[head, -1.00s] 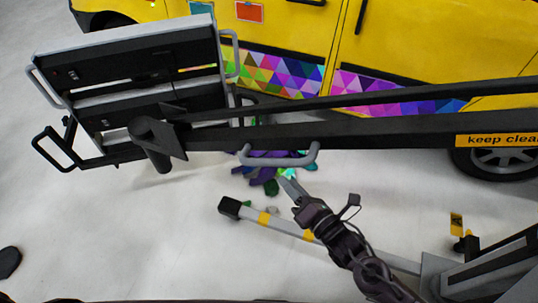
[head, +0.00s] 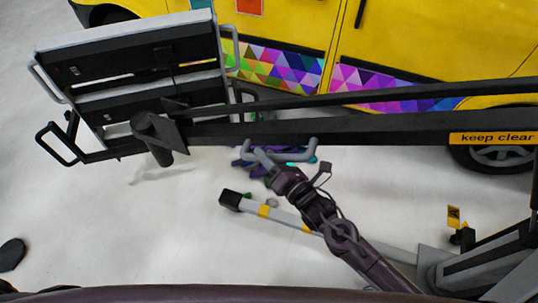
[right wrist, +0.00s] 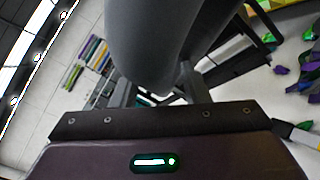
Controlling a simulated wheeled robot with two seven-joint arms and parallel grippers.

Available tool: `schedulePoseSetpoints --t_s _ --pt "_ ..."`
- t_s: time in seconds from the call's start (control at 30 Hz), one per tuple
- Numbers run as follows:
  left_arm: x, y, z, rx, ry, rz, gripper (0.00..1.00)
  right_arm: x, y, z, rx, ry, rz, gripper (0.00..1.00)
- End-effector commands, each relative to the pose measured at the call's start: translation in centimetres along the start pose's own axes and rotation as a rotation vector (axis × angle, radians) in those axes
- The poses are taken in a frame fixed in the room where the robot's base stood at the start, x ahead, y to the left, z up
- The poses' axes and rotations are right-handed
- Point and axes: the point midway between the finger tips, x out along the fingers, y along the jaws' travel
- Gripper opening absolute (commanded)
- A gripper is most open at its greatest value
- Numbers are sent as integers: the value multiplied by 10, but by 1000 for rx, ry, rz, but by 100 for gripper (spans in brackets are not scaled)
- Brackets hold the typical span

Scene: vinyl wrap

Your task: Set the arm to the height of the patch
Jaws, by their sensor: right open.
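The arm is a long black boom (head: 380,132) crossing the head view, with a grey and black panel frame (head: 125,62) at its left end. A grey U-shaped handle (head: 290,157) hangs on the boom's near side. My right gripper (head: 256,156) is open at the handle's left part. In the right wrist view a thick grey bar (right wrist: 150,45) lies between the open fingers; contact cannot be told. An orange patch (head: 249,6) shows on the yellow van, cut by the top edge, and a teal one (head: 200,4) is partly behind the panel. My left gripper is out of view.
The yellow van (head: 430,45) with a triangle-patterned strip (head: 285,70) stands behind the boom. A grey floor leg (head: 280,214) with a black end lies below my right gripper. Purple and green scraps (head: 262,180) lie on the floor. Open floor (head: 100,230) is at the lower left.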

Motion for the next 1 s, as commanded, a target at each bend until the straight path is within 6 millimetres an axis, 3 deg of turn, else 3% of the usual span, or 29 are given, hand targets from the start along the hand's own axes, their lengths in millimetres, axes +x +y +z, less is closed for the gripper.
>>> schedulePoseSetpoints --t_s 0.03,0.33,0.63,0.9,1.0 --pt "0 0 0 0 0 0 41 0 0 0 0 0 0 39" --pt "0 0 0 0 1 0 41 0 0 0 0 0 -1 0" --pt "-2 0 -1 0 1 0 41 1 5 3 3 -4 3 0" --pt "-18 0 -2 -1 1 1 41 20 51 30 31 -44 51 0" --pt "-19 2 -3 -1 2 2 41 23 58 34 39 -52 57 0"
